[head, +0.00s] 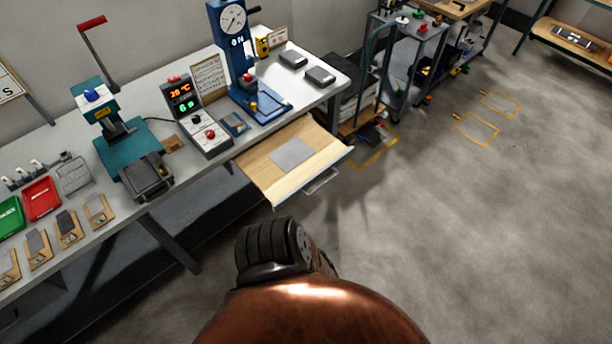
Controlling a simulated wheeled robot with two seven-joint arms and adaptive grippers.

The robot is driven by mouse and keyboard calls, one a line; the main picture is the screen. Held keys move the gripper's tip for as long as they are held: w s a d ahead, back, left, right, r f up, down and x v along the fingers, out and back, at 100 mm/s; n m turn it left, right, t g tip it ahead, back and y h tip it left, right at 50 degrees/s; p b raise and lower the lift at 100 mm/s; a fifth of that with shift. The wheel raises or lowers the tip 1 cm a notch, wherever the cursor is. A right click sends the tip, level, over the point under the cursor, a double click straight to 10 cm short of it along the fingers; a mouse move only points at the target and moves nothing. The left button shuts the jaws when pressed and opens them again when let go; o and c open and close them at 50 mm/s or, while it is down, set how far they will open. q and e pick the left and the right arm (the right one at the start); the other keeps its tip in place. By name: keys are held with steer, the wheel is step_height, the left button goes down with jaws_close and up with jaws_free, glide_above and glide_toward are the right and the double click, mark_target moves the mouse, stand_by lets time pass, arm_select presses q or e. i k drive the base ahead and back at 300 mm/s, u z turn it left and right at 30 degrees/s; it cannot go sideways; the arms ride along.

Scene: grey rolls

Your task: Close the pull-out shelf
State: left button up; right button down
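The pull-out shelf (262,183) is a light wooden board under the right part of the long workbench. It stands pulled out from beneath the bench top, toward the open floor. A metal bar handle (321,181) sits on its front edge. A flat grey sheet (291,154) lies on the shelf. Neither of my grippers shows in the head view. Copper and black parts of my own body fill the bottom middle of the picture, in front of the shelf and apart from it in the picture.
The workbench (275,125) carries a blue dial gauge stand (240,60), a control box with a red display (195,115), a teal press (120,145) and red and green trays. A wheeled cart (405,65) stands beyond the bench. Grey floor (450,220) is clear at right.

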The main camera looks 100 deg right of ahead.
mark_target(286, 163)
steer(key=z, duration=4.15)
steer(key=i, duration=0.35)
steer(key=u, duration=0.95)
